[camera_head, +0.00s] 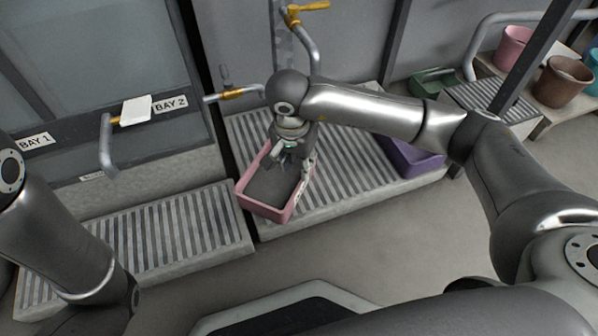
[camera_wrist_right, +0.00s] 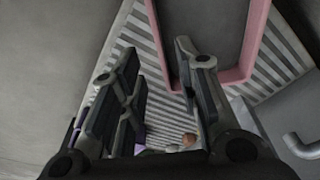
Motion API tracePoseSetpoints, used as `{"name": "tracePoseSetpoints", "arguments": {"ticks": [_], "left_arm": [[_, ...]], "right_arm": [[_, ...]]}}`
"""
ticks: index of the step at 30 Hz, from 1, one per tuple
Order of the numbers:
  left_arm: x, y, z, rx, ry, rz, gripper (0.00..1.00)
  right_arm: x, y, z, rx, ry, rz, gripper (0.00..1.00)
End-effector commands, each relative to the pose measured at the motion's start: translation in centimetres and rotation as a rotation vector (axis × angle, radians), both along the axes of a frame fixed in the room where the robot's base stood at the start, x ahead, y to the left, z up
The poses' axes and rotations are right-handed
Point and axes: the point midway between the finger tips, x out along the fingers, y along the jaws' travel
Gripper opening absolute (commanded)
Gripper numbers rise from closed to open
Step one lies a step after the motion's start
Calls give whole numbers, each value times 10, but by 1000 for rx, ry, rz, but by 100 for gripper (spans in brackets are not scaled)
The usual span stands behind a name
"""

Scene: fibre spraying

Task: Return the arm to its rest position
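My right arm reaches in from the right in the head view. My right gripper (camera_head: 285,160) is over the pink tray (camera_head: 262,212), which holds a flat grey fill and sits on a slatted platform. The pink tray's rim (camera_wrist_right: 240,76) shows beyond the right finger. A small pale object (camera_head: 303,186) is at the tray's right side, partly hidden by the gripper; I cannot tell what it is. My left arm shows at the left edge, but its gripper is out of view.
A purple bin (camera_head: 418,160) is on the platform (camera_head: 345,190) to the right. A green tray (camera_head: 434,82) and pots, one brown (camera_head: 562,82), stand farther back. Pipes with yellow valve handles (camera_head: 238,93) jut from the wall. The floor in front is clear.

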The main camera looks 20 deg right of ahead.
Motion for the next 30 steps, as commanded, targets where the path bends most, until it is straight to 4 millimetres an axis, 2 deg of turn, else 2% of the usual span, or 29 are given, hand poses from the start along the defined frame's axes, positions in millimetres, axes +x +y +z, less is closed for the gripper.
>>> {"name": "tracePoseSetpoints", "arguments": {"ticks": [3, 6, 23, 26, 29, 30], "left_arm": [[0, 0, 0, 1, -1, 0, 0], [0, 0, 0, 1, -1, 0, 0], [0, 0, 1, 0, 1, 0, 0], [6, 0, 5, 1, 17, 0, 0], [16, 1, 11, -1, 45, -1, 0], [22, 1, 13, -2, 62, -2, 0]], "right_arm": [[-1, 1, 13, 0, -1, 0, 30], [-2, 2, 17, -1, 1, -1, 30], [-4, 4, 18, 7, 6, 0, 30], [-18, 20, 19, 64, 48, 0, 30], [-53, 57, 25, 192, 155, -13, 30], [-73, 75, 31, 260, 215, -23, 30]]}}
